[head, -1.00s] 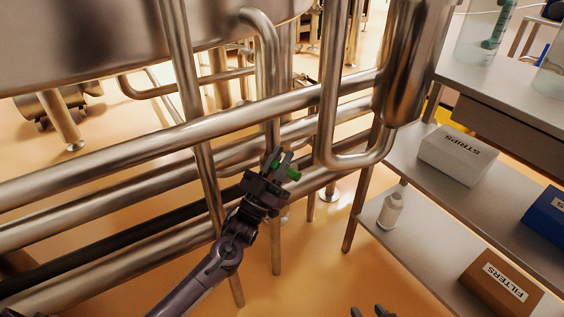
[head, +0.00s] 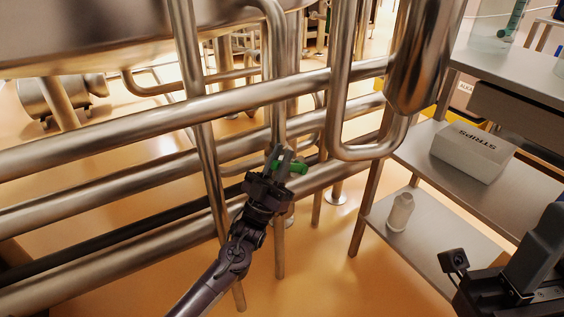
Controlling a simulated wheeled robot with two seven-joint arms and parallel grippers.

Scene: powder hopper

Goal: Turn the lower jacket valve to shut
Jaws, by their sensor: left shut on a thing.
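The lower jacket valve shows as a small green handle (head: 297,168) on the pipework, left of the steel U-bend. My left gripper (head: 281,158) is at the valve with its fingers shut on the green handle. Part of the handle sticks out to the right of the fingers; the rest, and the valve body, are mostly hidden behind the gripper. The handle lies close to level in the picture. My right gripper (head: 456,264) is at the lower right, partly cut off by the frame, and whether it is open cannot be told.
Long steel pipes (head: 120,128) cross behind and left of my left arm, and a vertical pipe (head: 205,150) stands close beside it. At right, a shelf rack holds a STRIPS box (head: 472,154) and a white bottle (head: 401,212). Open floor lies below the valve.

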